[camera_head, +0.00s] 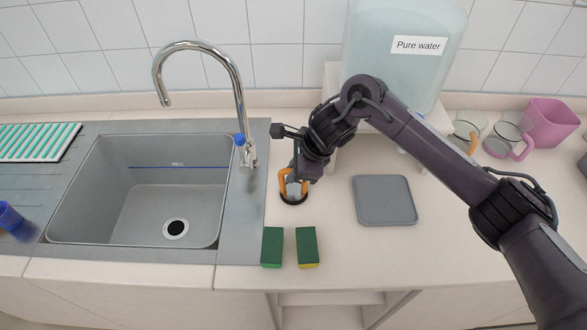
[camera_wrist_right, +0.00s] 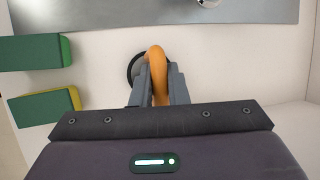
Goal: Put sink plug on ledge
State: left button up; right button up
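The sink plug (camera_head: 294,201) is a dark round disc with an orange loop handle. It is on the pale worktop, just right of the grey sink unit, and appears to lie flat. In the right wrist view the plug's orange handle (camera_wrist_right: 156,62) stands between my grey fingers, with the dark disc behind. My right gripper (camera_head: 294,188) points down over the plug. Its fingers (camera_wrist_right: 159,85) appear pressed against both sides of the handle. The sink basin (camera_head: 115,200) is empty, with an open drain (camera_head: 176,228). My left gripper is out of view. I cannot tell which surface is the ledge.
Two green sponges (camera_head: 272,247) (camera_head: 307,247) lie in front of the plug. A grey square mat (camera_head: 384,200) lies to the right. The tap (camera_head: 240,110), water tank (camera_head: 400,60) and mugs (camera_head: 505,140) stand behind. A blue object (camera_head: 12,220) is at far left.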

jog(key=o, duration=0.5)
jog(key=v, duration=1.2)
